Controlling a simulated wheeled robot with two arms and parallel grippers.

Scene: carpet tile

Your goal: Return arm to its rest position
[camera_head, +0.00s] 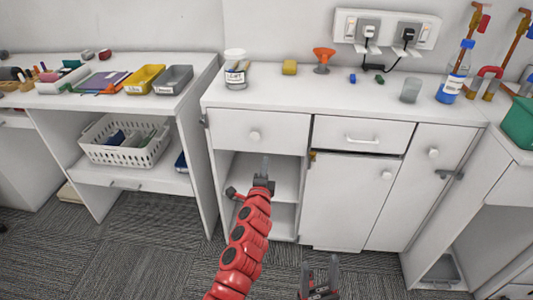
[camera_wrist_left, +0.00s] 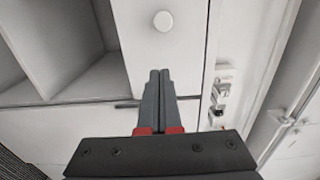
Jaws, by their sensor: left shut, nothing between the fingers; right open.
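My left gripper (camera_head: 264,165) is at the end of the red arm, in front of the open shelf compartment (camera_head: 285,180) of the white cabinet. Its fingers are together and empty; the left wrist view shows the closed fingers (camera_wrist_left: 160,76) below a round white knob (camera_wrist_left: 162,21) on a white panel. I cannot tell whether the fingertips touch the panel. My right gripper (camera_head: 320,266) is low at the bottom edge of the head view, fingers apart and empty. Its arm is out of view.
The cabinet has a knobbed drawer (camera_head: 240,127), a handled drawer (camera_head: 340,128) and doors, all looking closed. A desk with a white basket (camera_head: 118,154) stands left. Carpet (camera_head: 150,250) is clear.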

